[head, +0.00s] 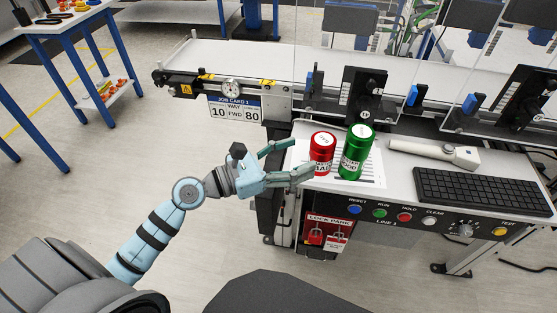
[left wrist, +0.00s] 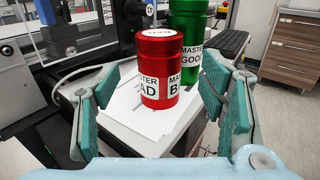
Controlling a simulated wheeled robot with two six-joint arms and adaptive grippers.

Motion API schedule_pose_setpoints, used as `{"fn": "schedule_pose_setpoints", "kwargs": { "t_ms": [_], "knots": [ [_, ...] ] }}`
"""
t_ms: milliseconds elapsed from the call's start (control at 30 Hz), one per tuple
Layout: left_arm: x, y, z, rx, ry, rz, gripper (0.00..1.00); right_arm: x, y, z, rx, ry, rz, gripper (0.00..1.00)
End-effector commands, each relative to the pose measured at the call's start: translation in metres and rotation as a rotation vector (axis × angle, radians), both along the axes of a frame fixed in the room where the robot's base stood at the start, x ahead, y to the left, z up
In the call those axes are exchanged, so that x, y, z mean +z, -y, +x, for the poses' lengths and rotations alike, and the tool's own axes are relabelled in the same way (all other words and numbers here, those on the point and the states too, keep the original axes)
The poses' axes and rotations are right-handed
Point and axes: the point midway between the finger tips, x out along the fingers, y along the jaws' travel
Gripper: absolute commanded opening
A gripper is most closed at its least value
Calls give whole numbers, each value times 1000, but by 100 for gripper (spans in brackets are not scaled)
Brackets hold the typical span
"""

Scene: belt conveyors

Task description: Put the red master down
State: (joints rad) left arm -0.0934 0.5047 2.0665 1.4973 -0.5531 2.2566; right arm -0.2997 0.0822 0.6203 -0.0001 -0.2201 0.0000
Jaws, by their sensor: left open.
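The red master (head: 321,152) is a red can with a white label, standing upright on white paper on the console's left end. In the left wrist view the red master (left wrist: 160,68) stands between the open fingers, with clear gaps on both sides. Its label reads "MASTER BAD". My left gripper (head: 296,158) is open, its fingers pointing at the red master from the left. The left gripper also fills the sides of the left wrist view (left wrist: 160,115). The green master (head: 356,152) stands upright just right of the red one, labelled "MASTER GOOD" in the left wrist view. My right gripper is not in view.
A handheld scanner (head: 435,152) and a black keyboard (head: 483,191) lie to the right on the console. Buttons line its front edge (head: 405,216). The white conveyor belt (head: 250,62) runs behind. A blue-legged table (head: 70,25) stands at upper left, with open floor between.

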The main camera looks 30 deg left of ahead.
Motion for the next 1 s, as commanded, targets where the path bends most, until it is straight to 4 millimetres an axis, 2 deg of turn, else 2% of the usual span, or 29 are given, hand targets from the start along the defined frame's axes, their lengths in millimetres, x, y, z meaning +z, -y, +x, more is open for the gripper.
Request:
{"fn": "schedule_pose_setpoints", "kwargs": {
  "t_ms": [100,233,833,933,967,1000],
  "knots": [
    [-5,-19,-25,-4,-7,7,65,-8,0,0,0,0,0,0],
    [-4,-29,-36,-2,0,5,65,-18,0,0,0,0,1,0],
    [-2,-31,-41,-4,6,14,65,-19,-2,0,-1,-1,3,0],
    [-18,-15,-55,-57,99,189,65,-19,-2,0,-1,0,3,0],
    [-29,-6,-63,-89,157,296,65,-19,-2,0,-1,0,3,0],
    [-47,7,-76,-147,252,477,65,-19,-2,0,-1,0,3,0]
  ]
}}
